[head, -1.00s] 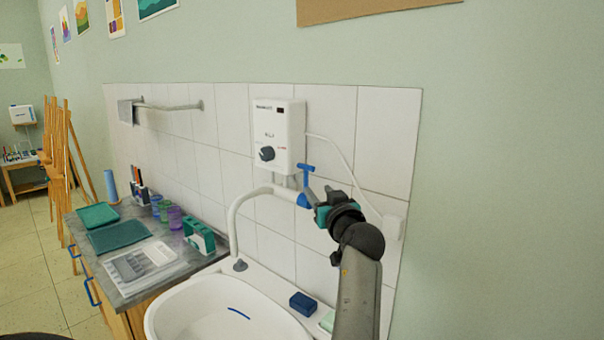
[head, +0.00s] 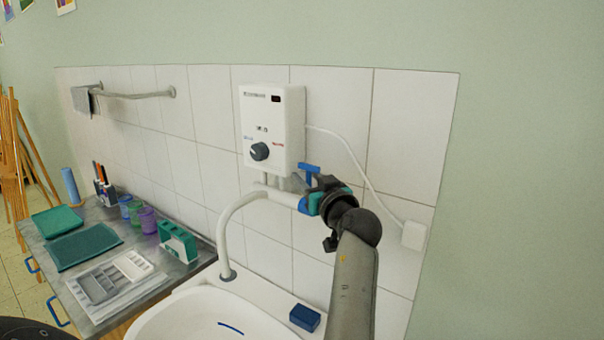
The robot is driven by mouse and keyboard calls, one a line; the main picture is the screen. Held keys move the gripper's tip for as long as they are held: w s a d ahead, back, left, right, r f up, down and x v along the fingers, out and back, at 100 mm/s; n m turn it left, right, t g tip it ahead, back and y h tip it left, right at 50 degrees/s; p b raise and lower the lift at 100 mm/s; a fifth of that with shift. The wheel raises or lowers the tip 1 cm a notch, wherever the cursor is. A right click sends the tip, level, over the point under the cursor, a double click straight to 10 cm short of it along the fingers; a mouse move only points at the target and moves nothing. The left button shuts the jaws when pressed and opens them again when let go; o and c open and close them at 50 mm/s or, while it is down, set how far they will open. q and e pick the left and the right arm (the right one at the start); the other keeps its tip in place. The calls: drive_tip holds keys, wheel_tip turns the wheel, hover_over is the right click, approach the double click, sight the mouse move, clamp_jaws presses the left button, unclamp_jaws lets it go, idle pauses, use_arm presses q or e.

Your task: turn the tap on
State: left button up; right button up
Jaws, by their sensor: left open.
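The tap has a blue T-shaped handle (head: 309,168) under the white water heater (head: 272,125). Its curved white spout (head: 228,222) comes down at the back of the white basin (head: 185,316). My left gripper (head: 318,188) is at the handle, just below and to the right of its crossbar, and covers the lower part of the tap body. Its jaws are open. The fingers overlap the handle's stem in the picture, and I cannot tell whether they touch it. No water shows at the spout. My right gripper is not in view.
A blue block (head: 304,317) lies on the basin's rim. A white cable (head: 352,157) runs down the tiles to a socket box (head: 414,235).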

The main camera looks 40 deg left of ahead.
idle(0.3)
use_arm(q)
clamp_jaws()
idle(1.3)
